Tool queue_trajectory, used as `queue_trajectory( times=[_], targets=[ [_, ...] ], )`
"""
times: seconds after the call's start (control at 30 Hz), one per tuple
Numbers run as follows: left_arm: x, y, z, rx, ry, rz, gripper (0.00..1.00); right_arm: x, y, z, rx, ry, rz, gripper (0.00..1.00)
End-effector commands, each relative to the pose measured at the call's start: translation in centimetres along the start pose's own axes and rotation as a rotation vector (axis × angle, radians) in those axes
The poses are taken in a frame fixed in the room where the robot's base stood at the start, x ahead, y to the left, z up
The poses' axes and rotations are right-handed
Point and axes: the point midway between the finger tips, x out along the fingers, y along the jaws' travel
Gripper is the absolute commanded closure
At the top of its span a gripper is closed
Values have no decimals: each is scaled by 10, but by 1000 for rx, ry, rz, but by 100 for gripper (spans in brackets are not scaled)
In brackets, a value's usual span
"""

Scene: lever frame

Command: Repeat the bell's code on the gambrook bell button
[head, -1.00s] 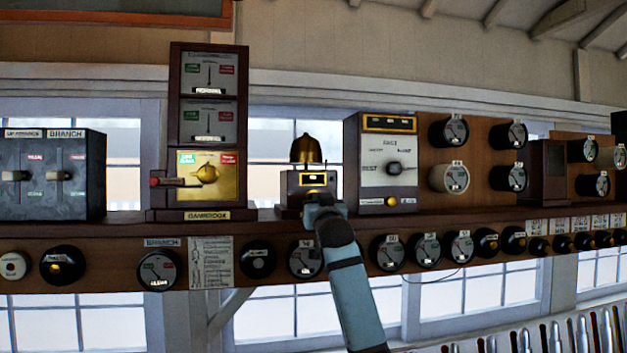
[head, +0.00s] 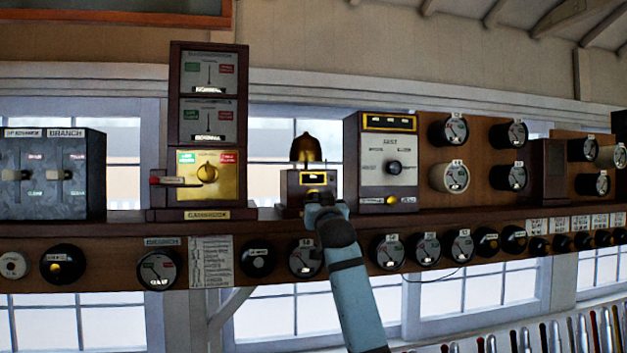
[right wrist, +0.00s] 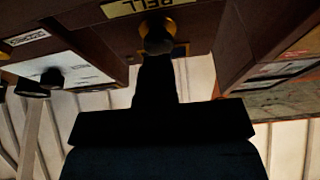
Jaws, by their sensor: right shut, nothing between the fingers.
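The brass bell (head: 306,149) stands on a dark wooden box (head: 292,190) on the shelf, right of the Gambrook instrument (head: 208,215). My right gripper (head: 322,203) is in front of the lower part of this box and hides it in the head view. In the right wrist view, which looks upside down, a round brass button (right wrist: 158,27) sits under a plate marked BELL (right wrist: 138,6). The dark, shut fingers (right wrist: 156,58) of the right gripper reach up to this button and overlap it. I cannot tell whether they touch it. The left gripper is not in view.
A grey-faced instrument (head: 388,165) stands close on the right of the bell box. The Gambrook case rises on the left. Round dials (head: 304,258) line the front below the shelf (head: 260,226). Lever tops (head: 560,335) show at the lower right.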

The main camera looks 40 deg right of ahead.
Motion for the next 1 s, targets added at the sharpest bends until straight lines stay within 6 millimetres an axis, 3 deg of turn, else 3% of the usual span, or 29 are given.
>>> queue_trajectory(
  times=[0.33,1.0],
  targets=[
    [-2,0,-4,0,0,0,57,14,0,4,0,-1,0,100],
    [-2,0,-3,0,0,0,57,-3,0,-1,0,0,0,100]
  ],
)
